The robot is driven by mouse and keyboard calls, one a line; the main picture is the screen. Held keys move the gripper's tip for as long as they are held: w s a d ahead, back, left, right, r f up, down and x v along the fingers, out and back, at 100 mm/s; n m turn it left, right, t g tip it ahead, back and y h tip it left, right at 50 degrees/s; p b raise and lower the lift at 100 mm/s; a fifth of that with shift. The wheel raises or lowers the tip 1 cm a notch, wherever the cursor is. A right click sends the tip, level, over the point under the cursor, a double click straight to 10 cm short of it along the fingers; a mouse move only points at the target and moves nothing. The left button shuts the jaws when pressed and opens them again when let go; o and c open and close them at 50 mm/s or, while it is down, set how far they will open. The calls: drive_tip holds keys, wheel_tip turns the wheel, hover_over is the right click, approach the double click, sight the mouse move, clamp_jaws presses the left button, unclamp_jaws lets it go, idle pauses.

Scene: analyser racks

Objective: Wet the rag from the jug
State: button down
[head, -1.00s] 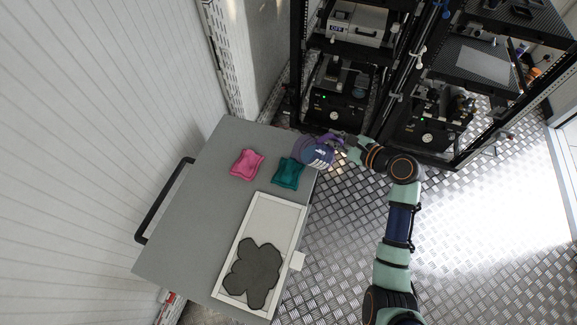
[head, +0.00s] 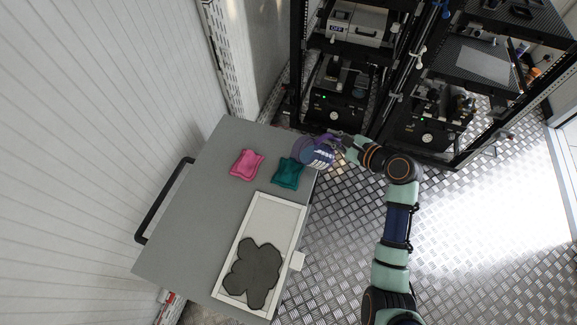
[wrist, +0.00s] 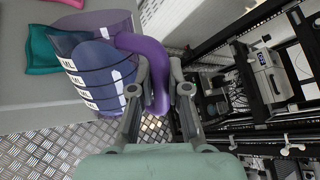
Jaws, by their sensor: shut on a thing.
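A see-through blue-purple jug (head: 314,153) with white markings is at the right far corner of the grey table. It also shows in the wrist view (wrist: 98,75), where it looks tilted. My gripper (wrist: 160,78) is shut on the jug's purple handle (wrist: 154,58); in the head view my gripper (head: 344,143) is at the jug's right. A teal rag (head: 287,173) lies on the table just left of and below the jug. A pink rag (head: 247,165) lies farther left. I cannot tell whether the jug touches the table, or see any liquid.
A white-rimmed tray (head: 288,213) lies on the table (head: 190,220), with a dark grey lobed flat piece (head: 254,273) in it. Black equipment racks (head: 375,75) stand behind the jug and my arm. The left part of the table is clear.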

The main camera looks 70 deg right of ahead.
sight(329, 137)
drive_tip(key=shift+w+a+r+n+g, duration=0.25)
drive_tip(key=shift+w+a+n+g, duration=0.1)
drive_tip(key=shift+w+n+g, duration=0.2)
idle(2.3)
drive_tip(key=shift+w+a+r+n+g+h, duration=0.2)
drive_tip(key=shift+r+g+h, duration=0.05)
drive_tip(key=shift+r, duration=0.1)
drive_tip(key=shift+w+a+r+n+g+h, duration=0.15)
drive_tip(key=shift+w+r+g+h, duration=0.1)
drive_tip(key=shift+r, duration=0.1)
idle(1.7)
drive_tip(key=s+d+f+m+t, duration=0.1)
drive_tip(key=s+f+m+t, duration=0.1)
drive_tip(key=shift+s+d+f+y, duration=0.1)
drive_tip(key=shift+s+d+y, duration=0.2)
drive_tip(key=shift+d+y, duration=0.1)
drive_tip(key=shift+s+d+t, duration=0.1)
drive_tip(key=shift+s+t, duration=0.05)
drive_tip(key=shift+t, duration=0.1)
drive_tip(key=shift+m, duration=0.3)
drive_tip(key=s+d+f+m+t, duration=0.4)
drive_tip(key=s+f+m, duration=0.1)
drive_tip(key=f, duration=0.1)
drive_tip(key=shift+f+m+t, duration=0.2)
drive_tip(key=shift+m+t, duration=0.1)
drive_tip(key=shift+t, duration=0.1)
